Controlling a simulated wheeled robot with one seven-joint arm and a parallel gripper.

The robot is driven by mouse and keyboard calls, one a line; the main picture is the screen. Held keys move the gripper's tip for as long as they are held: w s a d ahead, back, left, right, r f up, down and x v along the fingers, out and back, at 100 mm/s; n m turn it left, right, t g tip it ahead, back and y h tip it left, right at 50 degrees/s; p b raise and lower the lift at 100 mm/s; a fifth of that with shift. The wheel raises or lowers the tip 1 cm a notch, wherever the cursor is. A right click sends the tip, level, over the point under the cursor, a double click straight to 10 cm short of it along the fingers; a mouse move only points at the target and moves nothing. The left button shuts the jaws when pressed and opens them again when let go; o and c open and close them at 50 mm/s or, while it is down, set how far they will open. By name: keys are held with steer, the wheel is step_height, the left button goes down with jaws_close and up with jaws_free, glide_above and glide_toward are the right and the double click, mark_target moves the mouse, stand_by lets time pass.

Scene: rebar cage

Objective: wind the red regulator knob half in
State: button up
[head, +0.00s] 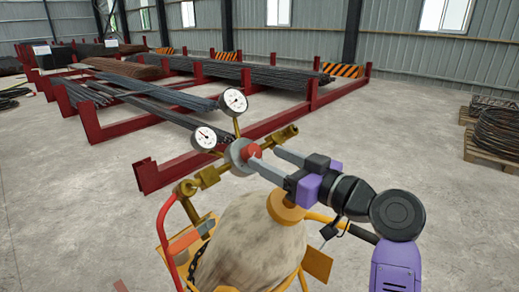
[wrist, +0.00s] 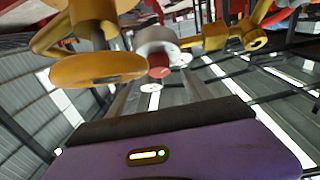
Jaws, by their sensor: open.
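The red regulator knob (head: 252,151) sticks out of the front of the round grey regulator body (head: 238,158). Two white dial gauges, an upper one (head: 234,101) and a lower one (head: 204,137), stand on the regulator. My gripper (head: 264,157) is open, its two grey fingers pointing at the knob from the right. In the wrist view the red knob (wrist: 158,72) lies between the two fingers in the picture, near their tips. I see no clear contact, and I cannot tell how deep the knob sits between them. The grey body (wrist: 157,40) shows behind it.
An orange handwheel (head: 286,208) sits just below my gripper; it looms close in the wrist view (wrist: 98,69). Brass fittings (head: 281,137) flank the regulator. A tan cylinder (head: 250,240) stands on a cart with a red hose (head: 165,235).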

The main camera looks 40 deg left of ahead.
mark_target(255, 151)
steer(key=shift+w+a+p, duration=0.2)
steer(key=shift+a+p, duration=0.05)
steer(key=shift+a, duration=0.75)
steer(key=shift+w+a+p, duration=0.15)
steer(key=shift+a+p, duration=0.05)
steer(key=shift+a, duration=0.75)
jaws_close()
steer(key=shift+m+t+p, duration=0.3)
